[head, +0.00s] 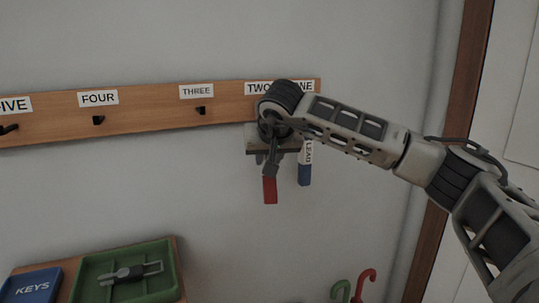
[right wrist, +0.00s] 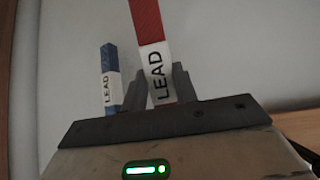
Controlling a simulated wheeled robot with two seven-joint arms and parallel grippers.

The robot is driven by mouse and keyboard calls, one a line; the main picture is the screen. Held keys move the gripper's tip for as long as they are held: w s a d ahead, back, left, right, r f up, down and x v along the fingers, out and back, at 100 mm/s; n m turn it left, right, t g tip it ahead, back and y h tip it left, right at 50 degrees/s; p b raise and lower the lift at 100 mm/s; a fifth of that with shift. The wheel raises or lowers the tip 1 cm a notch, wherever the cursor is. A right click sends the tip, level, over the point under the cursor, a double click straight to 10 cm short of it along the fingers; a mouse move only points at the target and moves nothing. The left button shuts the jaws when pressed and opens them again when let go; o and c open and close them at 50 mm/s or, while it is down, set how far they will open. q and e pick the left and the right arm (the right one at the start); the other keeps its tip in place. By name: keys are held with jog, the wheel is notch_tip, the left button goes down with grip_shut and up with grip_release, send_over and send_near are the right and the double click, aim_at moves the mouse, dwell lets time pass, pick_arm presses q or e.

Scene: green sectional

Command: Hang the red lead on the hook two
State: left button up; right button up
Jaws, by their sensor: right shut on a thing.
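The red lead (head: 270,190) hangs below my right gripper (head: 272,148), just under the peg rail at the label TWO (head: 257,87). In the right wrist view the red lead (right wrist: 147,22), with its white LEAD label, stands between the fingers of my right gripper (right wrist: 160,88), which is shut on it. Hook two is hidden behind my gripper and wrist, so I cannot tell whether the lead touches it. My left gripper is not in view.
A blue lead (head: 305,174) hangs close to the right, below the label ONE; it also shows in the right wrist view (right wrist: 110,80). Hook three (head: 201,110) and hook four (head: 98,120) are bare. Below are a green tray (head: 172,272), a blue KEYS box (head: 33,287) and umbrella handles (head: 366,283).

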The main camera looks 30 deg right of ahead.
dwell(0.4)
jog(key=o, duration=0.9)
jog(key=b+v, duration=0.1)
jog(key=v, duration=1.5)
jog(key=shift+a+f, duration=0.1)
